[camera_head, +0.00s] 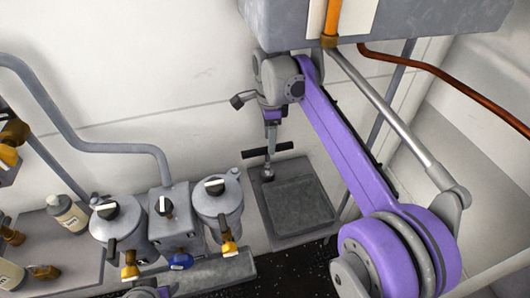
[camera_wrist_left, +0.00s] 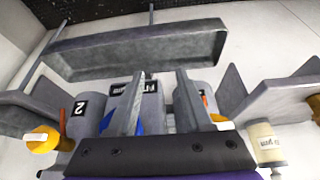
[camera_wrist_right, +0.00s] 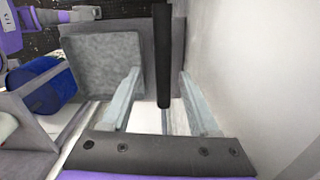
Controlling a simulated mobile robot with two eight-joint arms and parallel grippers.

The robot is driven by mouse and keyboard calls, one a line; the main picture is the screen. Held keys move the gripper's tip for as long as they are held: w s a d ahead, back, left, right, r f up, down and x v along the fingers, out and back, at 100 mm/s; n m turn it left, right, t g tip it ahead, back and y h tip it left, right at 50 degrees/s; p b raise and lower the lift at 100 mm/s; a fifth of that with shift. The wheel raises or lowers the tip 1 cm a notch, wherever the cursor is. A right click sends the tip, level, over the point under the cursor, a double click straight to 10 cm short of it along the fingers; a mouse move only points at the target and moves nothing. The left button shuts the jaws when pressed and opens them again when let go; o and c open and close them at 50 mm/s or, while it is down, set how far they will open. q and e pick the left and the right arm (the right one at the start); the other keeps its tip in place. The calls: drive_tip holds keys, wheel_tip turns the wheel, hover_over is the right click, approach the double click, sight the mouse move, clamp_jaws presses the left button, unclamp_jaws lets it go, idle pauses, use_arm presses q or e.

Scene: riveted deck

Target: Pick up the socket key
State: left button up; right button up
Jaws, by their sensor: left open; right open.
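The socket key (camera_head: 281,148) has a black crossbar and stands at the back edge of a grey tray (camera_head: 258,215), against the wall. In the right wrist view its black bar (camera_wrist_right: 162,55) runs lengthwise between my open fingers. My right gripper (camera_head: 271,135) is open just above the bar; it also shows in the right wrist view (camera_wrist_right: 160,100), with a finger on each side and no clear contact. The key's lower part is mostly hidden there. My left gripper (camera_wrist_left: 160,100) is open and empty, facing valve units and a long grey trough (camera_wrist_left: 140,50).
Grey canisters with black knobs (camera_head: 216,205) and a switch box (camera_head: 168,212) stand left of the tray. Bottles (camera_head: 67,215) sit on a shelf at far left. The white wall is close behind the key. A blue cylinder (camera_wrist_right: 48,85) shows left in the right wrist view.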

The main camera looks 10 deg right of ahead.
drive_tip(key=shift+w+f, duration=0.15)
drive_tip(key=shift+f, duration=0.1)
hover_over(267, 171)
drive_tip(key=f, duration=0.4)
drive_tip(key=shift+w+d+f+b, duration=0.15)
drive_tip(key=shift+d+f+b, duration=0.1)
drive_tip(key=shift+b, duration=0.1)
drive_tip(key=f, duration=0.5)
drive_tip(key=shift+w+a+f, duration=0.15)
drive_tip(key=shift+w+f, duration=0.05)
drive_tip(key=shift+f, duration=0.15)
clamp_jaws()
